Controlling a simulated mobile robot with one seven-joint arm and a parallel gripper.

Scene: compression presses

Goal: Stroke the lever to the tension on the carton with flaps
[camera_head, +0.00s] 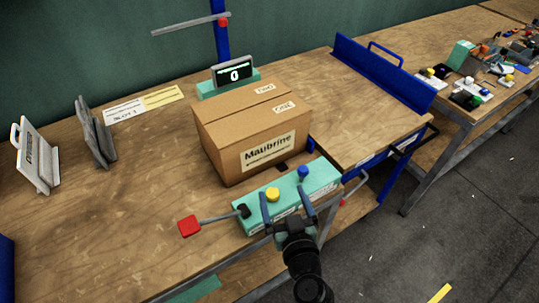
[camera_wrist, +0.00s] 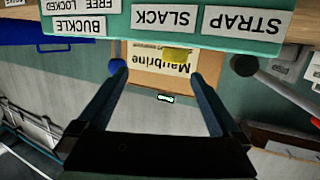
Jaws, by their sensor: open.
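A closed brown carton (camera_head: 228,150) labelled "Maubrine" sits on the wooden bench; part of it shows upside down in the wrist view (camera_wrist: 142,55). A teal control box (camera_head: 318,188) stands in front of it. The lever (camera_head: 215,219) runs left from a black pivot on the box to a square red handle (camera_head: 190,226).
The box carries a yellow knob (camera_head: 272,194), a blue knob (camera_head: 303,172) and STRAP, SLACK and BUCKLE labels (camera_wrist: 168,18). A display (camera_head: 233,74) behind the carton reads 0. Grey upright plates (camera_head: 97,135) stand left. Bare bench lies around the red handle.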

